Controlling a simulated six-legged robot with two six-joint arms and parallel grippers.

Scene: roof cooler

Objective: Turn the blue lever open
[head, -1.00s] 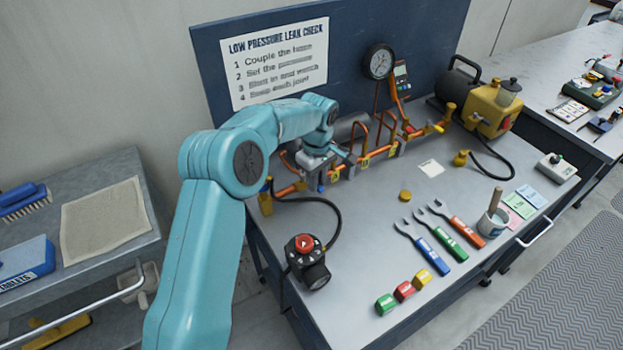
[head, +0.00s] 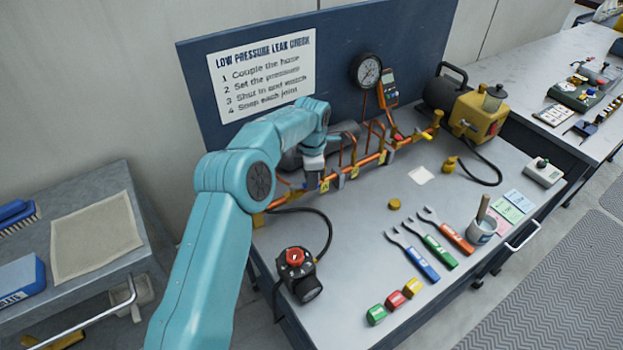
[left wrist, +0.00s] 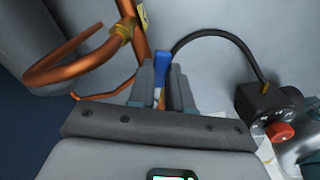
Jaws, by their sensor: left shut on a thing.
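The blue lever (left wrist: 161,66) shows in the left wrist view, upright between the two grey fingers of my left gripper (left wrist: 163,85). The gripper is shut on it. The lever's lower end is hidden by the gripper body in the left wrist view. My right gripper is not in view.
A black regulator with a red knob (head: 296,262) stands at the bench's front left, joined to a black hose (head: 322,224). Several wrenches (head: 430,245) and coloured blocks (head: 395,298) lie at the front. A gauge (head: 366,71) is on the blue back panel.

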